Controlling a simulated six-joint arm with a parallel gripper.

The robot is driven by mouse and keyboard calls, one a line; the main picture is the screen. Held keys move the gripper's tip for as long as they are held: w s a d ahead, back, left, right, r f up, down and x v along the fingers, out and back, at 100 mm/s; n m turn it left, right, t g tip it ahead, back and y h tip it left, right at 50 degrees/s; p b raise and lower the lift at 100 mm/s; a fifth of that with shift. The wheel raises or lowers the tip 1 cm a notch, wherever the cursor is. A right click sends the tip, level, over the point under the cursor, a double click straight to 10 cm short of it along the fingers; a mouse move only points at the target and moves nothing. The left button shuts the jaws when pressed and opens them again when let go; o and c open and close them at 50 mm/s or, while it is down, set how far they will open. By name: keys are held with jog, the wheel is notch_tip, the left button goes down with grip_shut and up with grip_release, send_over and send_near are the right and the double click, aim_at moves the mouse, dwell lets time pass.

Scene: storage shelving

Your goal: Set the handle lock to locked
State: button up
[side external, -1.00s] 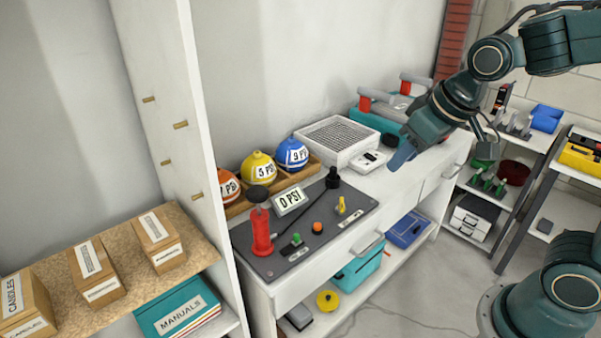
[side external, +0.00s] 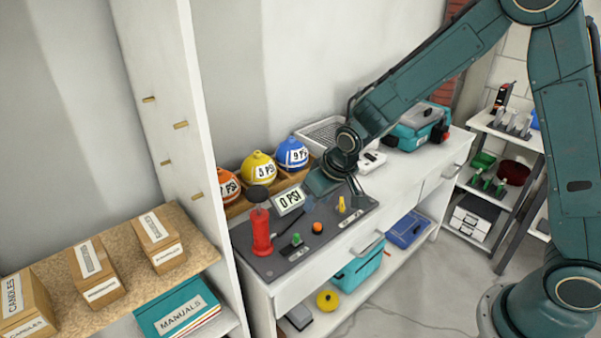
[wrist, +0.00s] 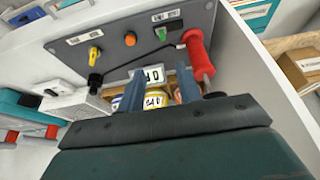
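A grey control panel (side external: 282,258) lies on the white counter. On it are a red upright handle (side external: 261,232), a green switch (side external: 296,239), an orange button (side external: 317,227), a yellow switch (side external: 341,204) and a "0 PSI" display (side external: 290,201). The wrist view shows the red handle (wrist: 199,56), green switch (wrist: 161,34) and yellow switch (wrist: 95,52). Small labels are unreadable; I cannot tell which control is the handle lock or its state. My gripper (side external: 335,202) is above the panel's back part. Its fingers (wrist: 160,75) are apart and empty, in front of the display.
A white shelf upright (side external: 205,150) rises to the left. A teal case (side external: 415,130) sits on the counter at the right.

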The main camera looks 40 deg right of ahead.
aim_at(297, 235)
jog(key=x, duration=0.2)
jog(key=shift+w+a+f, duration=0.1)
jog(key=shift+a+f, duration=0.2)
jog(key=shift+f, duration=0.05)
jog(key=shift+f, duration=0.15)
jog(key=shift+x, duration=6.7)
grip_shut()
